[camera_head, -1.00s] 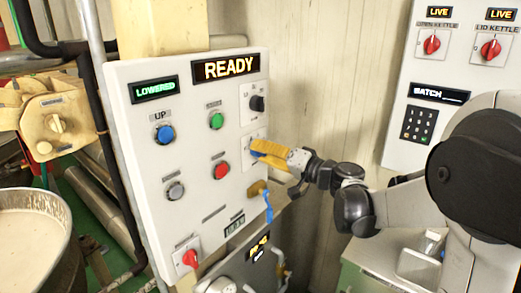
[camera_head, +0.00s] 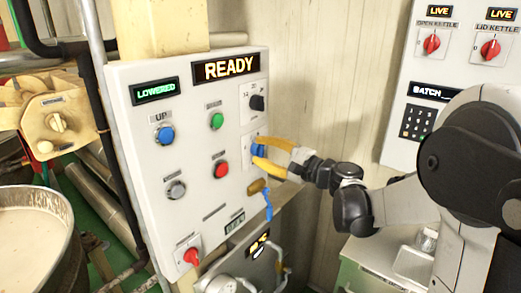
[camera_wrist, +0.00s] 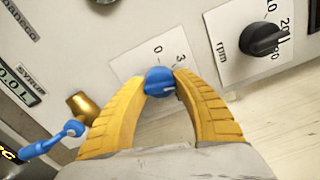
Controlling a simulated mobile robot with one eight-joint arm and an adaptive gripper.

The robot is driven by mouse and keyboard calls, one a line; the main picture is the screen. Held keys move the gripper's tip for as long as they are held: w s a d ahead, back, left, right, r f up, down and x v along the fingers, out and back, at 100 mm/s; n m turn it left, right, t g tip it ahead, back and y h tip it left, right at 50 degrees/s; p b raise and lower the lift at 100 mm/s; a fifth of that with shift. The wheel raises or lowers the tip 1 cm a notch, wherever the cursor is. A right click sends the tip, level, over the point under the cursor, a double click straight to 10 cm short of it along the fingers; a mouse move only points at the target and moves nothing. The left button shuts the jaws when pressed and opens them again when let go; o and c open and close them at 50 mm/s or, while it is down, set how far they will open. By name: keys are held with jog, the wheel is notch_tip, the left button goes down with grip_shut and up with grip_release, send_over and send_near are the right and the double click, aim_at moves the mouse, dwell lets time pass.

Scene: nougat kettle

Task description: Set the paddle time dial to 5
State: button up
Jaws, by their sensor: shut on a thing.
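The blue dial knob (camera_head: 258,149) sits on a white plate on the right side of the grey control panel (camera_head: 190,118), below a black knob. In the wrist view the blue knob (camera_wrist: 160,82) lies between my two yellow fingertips, which press on it from both sides. The numbers 0 and 3 show on its scale; the rest of the scale and its label are hidden by the fingers. A small pale mark shows on the knob's lower right, but I cannot tell the exact setting. My gripper (camera_head: 262,151) is shut on the knob.
The black rpm knob (camera_wrist: 262,40) is close to the right finger. A brass fitting with a blue lever (camera_wrist: 72,128) is close to the left finger. Green (camera_head: 216,121) and red (camera_head: 221,169) buttons lie left of the gripper. A keypad panel (camera_head: 420,122) stands at right.

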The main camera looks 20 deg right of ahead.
jog(key=shift+m, duration=0.7)
jog(key=o, duration=1.2)
jog(key=shift+o, duration=0.2)
jog(key=v, duration=1.2)
